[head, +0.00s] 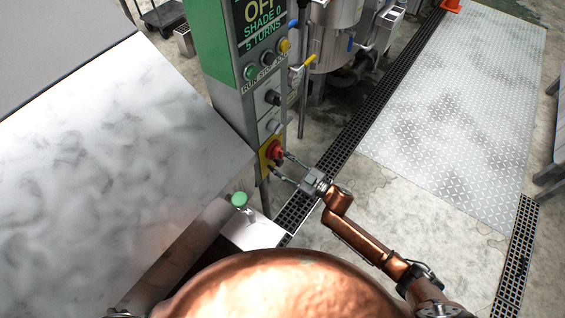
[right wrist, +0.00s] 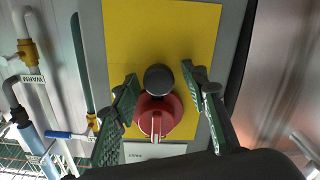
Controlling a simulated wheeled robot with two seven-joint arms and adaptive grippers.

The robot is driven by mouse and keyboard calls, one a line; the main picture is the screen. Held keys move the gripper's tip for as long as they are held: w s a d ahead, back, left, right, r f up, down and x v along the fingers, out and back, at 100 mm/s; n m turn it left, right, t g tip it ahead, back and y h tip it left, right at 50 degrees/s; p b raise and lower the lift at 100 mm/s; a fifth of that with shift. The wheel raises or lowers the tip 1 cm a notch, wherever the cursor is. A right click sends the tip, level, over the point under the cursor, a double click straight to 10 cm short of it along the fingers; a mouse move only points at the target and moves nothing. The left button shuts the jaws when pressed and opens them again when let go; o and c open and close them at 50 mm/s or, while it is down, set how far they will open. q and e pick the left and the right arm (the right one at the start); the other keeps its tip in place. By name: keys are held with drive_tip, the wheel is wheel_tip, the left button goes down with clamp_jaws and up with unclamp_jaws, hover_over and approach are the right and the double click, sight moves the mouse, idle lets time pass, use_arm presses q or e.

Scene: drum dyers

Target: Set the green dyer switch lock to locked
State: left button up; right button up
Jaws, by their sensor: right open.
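The green dyer's control post (head: 225,70) stands upright at the top middle of the head view. Low on its face is the switch lock, a red rotary knob (head: 276,150) on a yellow plate (head: 264,161). In the right wrist view the red knob (right wrist: 158,116) has a pale raised bar pointing to the picture's bottom and a dark round part (right wrist: 159,78) at its upper edge. My right gripper (head: 279,161) is open, its fingers on either side of the knob. Whether either finger touches it, I cannot tell. My left gripper is out of view.
Above the knob are more switches (head: 272,97) and coloured push buttons (head: 267,59). A white marbled surface (head: 110,130) fills the left. A green button (head: 239,199) is on a box nearer me. Pipes with a blue valve handle (right wrist: 62,135) stand beside the panel.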

drive_tip(key=shift+d, duration=0.1)
drive_tip(key=v, duration=1.2)
